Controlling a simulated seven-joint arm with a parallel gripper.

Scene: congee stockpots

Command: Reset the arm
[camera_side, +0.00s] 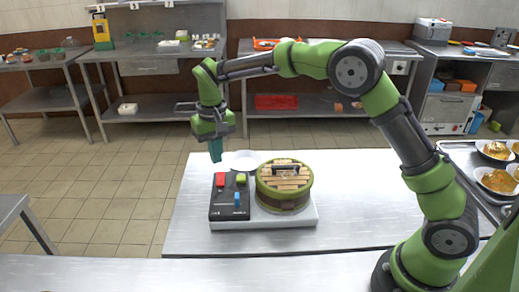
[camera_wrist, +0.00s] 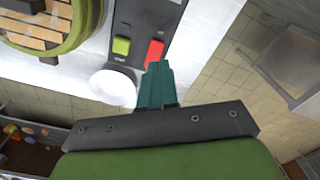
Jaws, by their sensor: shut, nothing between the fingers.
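My gripper (camera_side: 215,150) is in the air above the far left edge of the steel table, over the far end of the black control box. Its teal fingers are shut and empty, pointing down. In the wrist view the closed fingers (camera_wrist: 156,82) show in front of the red button. The green arm reaches across from its base at the lower right.
The black control box (camera_side: 229,213) has a red button (camera_side: 220,180), a green button (camera_side: 241,178) and a blue switch (camera_side: 237,199). Beside it stands a green-sided pot with a slatted wooden lid (camera_side: 284,175). A white bowl (camera_wrist: 113,87) sits behind. The table's right side (camera_side: 365,185) is clear.

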